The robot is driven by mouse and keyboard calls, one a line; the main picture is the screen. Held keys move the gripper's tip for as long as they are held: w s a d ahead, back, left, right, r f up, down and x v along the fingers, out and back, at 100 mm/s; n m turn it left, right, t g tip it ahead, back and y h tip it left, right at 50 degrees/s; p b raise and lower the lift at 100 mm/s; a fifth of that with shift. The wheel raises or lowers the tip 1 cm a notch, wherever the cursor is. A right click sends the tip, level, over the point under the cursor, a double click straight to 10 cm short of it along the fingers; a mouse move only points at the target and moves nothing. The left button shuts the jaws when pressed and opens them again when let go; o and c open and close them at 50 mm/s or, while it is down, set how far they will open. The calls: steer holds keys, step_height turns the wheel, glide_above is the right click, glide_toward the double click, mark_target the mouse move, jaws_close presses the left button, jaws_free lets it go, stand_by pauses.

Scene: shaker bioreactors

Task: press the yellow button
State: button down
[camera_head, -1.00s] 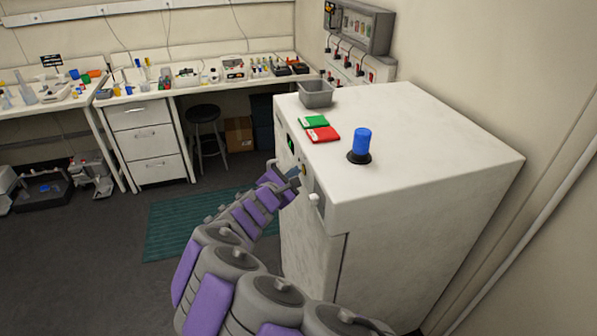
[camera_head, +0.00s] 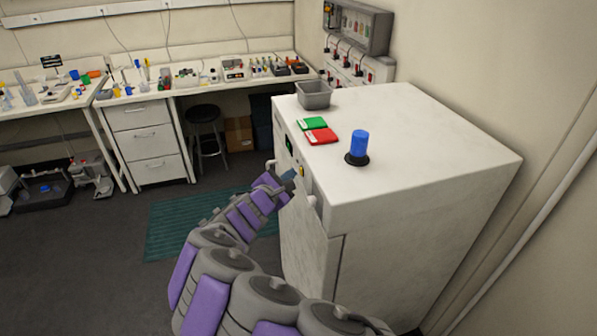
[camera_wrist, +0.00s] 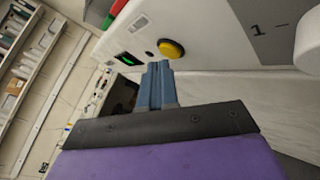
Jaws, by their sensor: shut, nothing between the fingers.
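The yellow button (camera_wrist: 171,49) is a round dome on the white front panel of the machine, seen in the wrist view just beyond my fingertips. In the head view the yellow button (camera_head: 302,171) is a small spot on the machine's front face, close to my gripper (camera_head: 290,174). In the wrist view my gripper (camera_wrist: 158,66) has its blue fingers together and empty. The fingertips point at the panel slightly below and left of the button in the picture. A small gap seems to show between them, but contact is hard to judge.
A green display (camera_wrist: 130,57) sits beside the button. A white handle (camera_wrist: 308,42) sticks out at right in the wrist view.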

steer(key=s+a+p, duration=0.1)
steer(key=a+p, duration=0.2)
steer(key=a, duration=0.3)
steer(key=shift+s, duration=0.3)
steer(key=shift+d, duration=0.1)
stand_by(0.5)
